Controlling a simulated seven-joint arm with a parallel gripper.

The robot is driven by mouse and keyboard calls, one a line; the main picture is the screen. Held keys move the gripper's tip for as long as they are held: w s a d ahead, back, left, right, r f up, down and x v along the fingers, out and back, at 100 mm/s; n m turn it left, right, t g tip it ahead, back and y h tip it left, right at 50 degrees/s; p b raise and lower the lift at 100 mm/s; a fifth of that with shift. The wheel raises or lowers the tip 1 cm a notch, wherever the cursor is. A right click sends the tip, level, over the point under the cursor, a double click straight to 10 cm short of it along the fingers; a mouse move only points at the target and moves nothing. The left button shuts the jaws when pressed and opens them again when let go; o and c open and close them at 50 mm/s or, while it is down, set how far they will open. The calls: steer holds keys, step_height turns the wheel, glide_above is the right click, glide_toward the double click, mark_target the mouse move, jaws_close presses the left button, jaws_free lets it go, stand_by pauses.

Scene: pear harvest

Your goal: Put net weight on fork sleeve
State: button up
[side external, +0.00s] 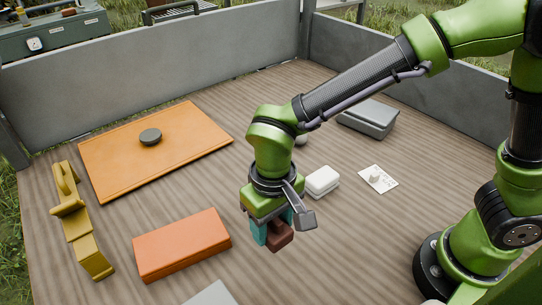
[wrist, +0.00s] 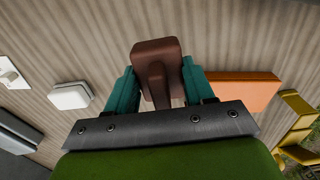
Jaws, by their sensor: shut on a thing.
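My gripper (side external: 271,232) has teal fingers and is shut on a brown block with a raised grip, most likely the net weight (side external: 281,240). In the wrist view the brown block (wrist: 155,50) sits between the two teal fingers (wrist: 158,82). It appears held above the wooden deck. An orange-red long block (side external: 181,245), probably the fork sleeve, lies to the left of my gripper, apart from the held block. It also shows in the wrist view (wrist: 243,90). The labels give no names, so I cannot be certain of either.
A yellow bracket (side external: 78,220) lies at far left. An orange board (side external: 120,170) bears a dark disc (side external: 150,137). A white box (side external: 322,181), a white card (side external: 378,179) and a grey case (side external: 368,118) lie right. Grey walls (side external: 160,75) edge the deck.

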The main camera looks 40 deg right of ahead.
steer(key=w+a, duration=0.3)
steer(key=w+a+f, duration=0.1)
steer(key=w+a, duration=0.6)
steer(key=w, duration=0.1)
steer(key=shift+w+a+f, duration=0.15)
steer(key=shift+a+f, duration=0.05)
steer(key=shift+f, duration=1.75)
steer(key=shift+f, duration=0.2)
steer(key=o, duration=1.3)
steer(key=shift+r, duration=0.1)
